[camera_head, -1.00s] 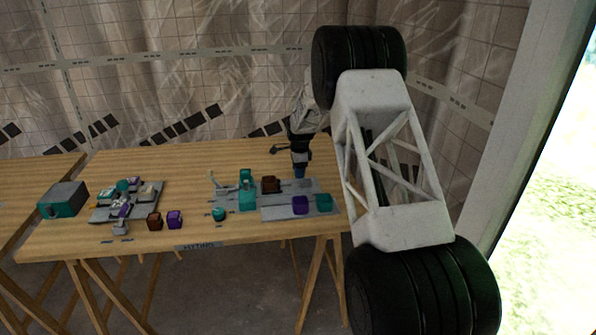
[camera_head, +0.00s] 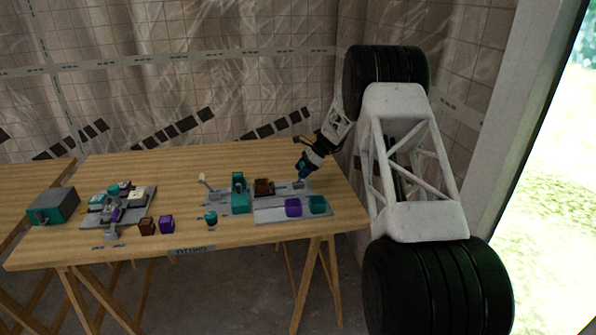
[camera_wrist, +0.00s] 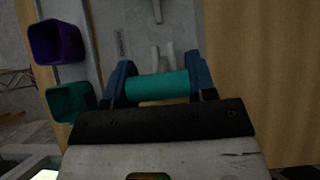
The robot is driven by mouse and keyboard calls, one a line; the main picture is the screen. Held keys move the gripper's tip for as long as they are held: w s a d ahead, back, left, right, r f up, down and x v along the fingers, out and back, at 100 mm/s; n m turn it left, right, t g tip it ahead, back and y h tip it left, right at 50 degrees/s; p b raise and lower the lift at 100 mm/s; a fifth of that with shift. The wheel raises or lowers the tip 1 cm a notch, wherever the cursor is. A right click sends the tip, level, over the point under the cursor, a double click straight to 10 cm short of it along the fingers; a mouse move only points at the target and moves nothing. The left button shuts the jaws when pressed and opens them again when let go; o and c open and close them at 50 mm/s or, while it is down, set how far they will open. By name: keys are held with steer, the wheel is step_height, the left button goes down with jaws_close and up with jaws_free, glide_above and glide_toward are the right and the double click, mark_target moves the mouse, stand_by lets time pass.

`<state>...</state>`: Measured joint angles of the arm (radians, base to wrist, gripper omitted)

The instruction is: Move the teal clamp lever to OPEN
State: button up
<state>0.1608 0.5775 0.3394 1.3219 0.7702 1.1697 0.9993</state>
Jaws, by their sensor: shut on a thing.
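My gripper (camera_wrist: 158,88) has its two blue fingers shut on a teal cylindrical bar, the grip of the clamp lever (camera_wrist: 158,86), which lies crosswise between them in the wrist view. A pale grey forked part stands just beyond the bar, over a grey plate (camera_wrist: 135,20). In the head view my gripper (camera_head: 302,176) is low over the right back part of the grey panel (camera_head: 268,213), leaning to the right. The lever is too small and hidden there to make out. I cannot read any OPEN mark.
A purple cup (camera_head: 293,207) and a teal cup (camera_head: 317,204) stand on the panel's front right. A brown box (camera_head: 263,187) and a tall teal block (camera_head: 239,190) are left of my gripper. Farther left are small brown and purple boxes and a cluttered grey plate (camera_head: 141,194).

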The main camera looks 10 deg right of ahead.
steer(key=shift+d+f+y, duration=0.2)
steer(key=shift+d+y, duration=0.25)
steer(key=shift+y, duration=0.35)
steer(key=shift+d+f+y, duration=0.15)
steer(key=shift+d+y, duration=0.25)
steer(key=shift+y, duration=0.4)
steer(key=o, duration=1.3)
steer(key=shift+d, duration=0.1)
steer(key=shift+v, duration=3.85)
